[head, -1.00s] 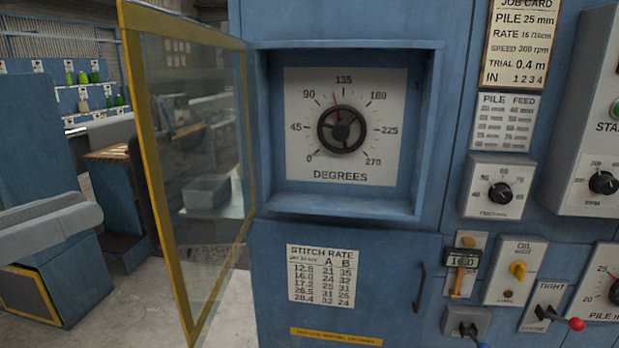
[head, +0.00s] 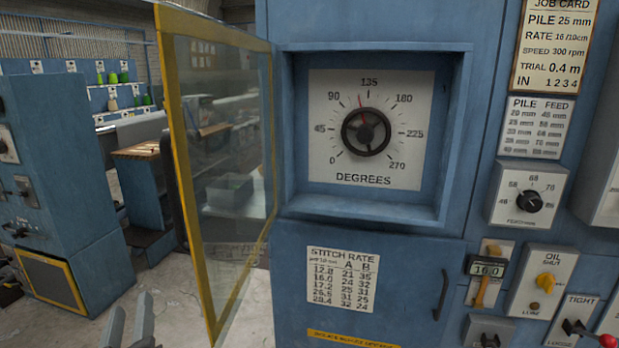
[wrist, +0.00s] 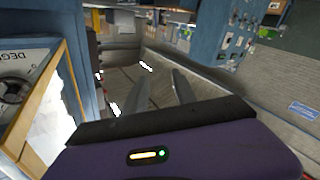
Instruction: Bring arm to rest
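My gripper (head: 130,327) shows at the bottom left edge of the head view as two grey fingertips with a gap between them. In the wrist view its two fingers (wrist: 162,90) stand apart with nothing between them, so it is open and empty. It is to the left of the open yellow-framed glass door (head: 178,160) and touches nothing that I can see. The rest of my arm is out of the head view.
The blue machine has a recessed degrees dial (head: 366,132), its red pointer a little short of 135. Another blue cabinet (head: 50,170) stands left. Pale floor (head: 165,280) between them is clear.

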